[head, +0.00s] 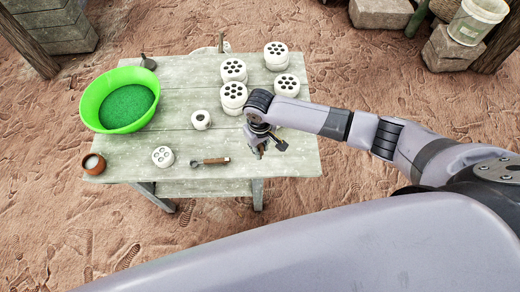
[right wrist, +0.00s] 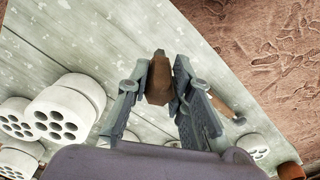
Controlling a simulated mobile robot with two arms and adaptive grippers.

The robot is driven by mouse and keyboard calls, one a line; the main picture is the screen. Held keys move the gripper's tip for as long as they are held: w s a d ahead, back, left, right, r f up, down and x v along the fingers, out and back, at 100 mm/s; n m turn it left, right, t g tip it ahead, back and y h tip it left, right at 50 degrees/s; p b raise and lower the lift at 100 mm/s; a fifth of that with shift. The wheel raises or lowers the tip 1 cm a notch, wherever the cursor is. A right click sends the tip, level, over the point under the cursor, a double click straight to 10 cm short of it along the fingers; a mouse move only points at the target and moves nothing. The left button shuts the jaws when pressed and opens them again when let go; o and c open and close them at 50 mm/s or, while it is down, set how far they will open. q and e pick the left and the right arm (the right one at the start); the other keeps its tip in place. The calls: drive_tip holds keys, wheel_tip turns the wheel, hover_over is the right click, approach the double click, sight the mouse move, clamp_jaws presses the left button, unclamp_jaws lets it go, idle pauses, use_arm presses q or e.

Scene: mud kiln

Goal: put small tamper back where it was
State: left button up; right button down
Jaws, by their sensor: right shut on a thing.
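The small tamper shows in the right wrist view as a brown wooden piece (right wrist: 158,80) between the fingers of my right gripper (right wrist: 160,85). The gripper is shut on it, and the fingers hide part of it. In the head view my right gripper (head: 267,147) is over the right front part of the table (head: 290,162), and the tamper is mostly hidden there. I cannot tell whether the tamper touches the tabletop. My left gripper is not in view.
Several white perforated blocks (head: 233,95) stand behind the gripper. A wooden-handled tool (head: 211,161), a white disc (head: 162,156), a white ring (head: 201,120), a clay cup (head: 94,164), a green basin (head: 120,100) and a dark tool (head: 148,62) lie leftward. The right front corner is clear.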

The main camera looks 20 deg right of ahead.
wheel_tip(320, 180, down, 2)
drive_tip(key=shift+f, duration=0.25)
drive_tip(key=shift+f, duration=0.2)
drive_tip(key=c, duration=1.4)
unclamp_jaws()
drive_tip(key=shift+r, duration=0.1)
drive_tip(key=shift+r, duration=0.2)
wheel_tip(320, 180, up, 12)
drive_tip(key=shift+f+b, duration=0.1)
drive_tip(key=shift+b, duration=0.3)
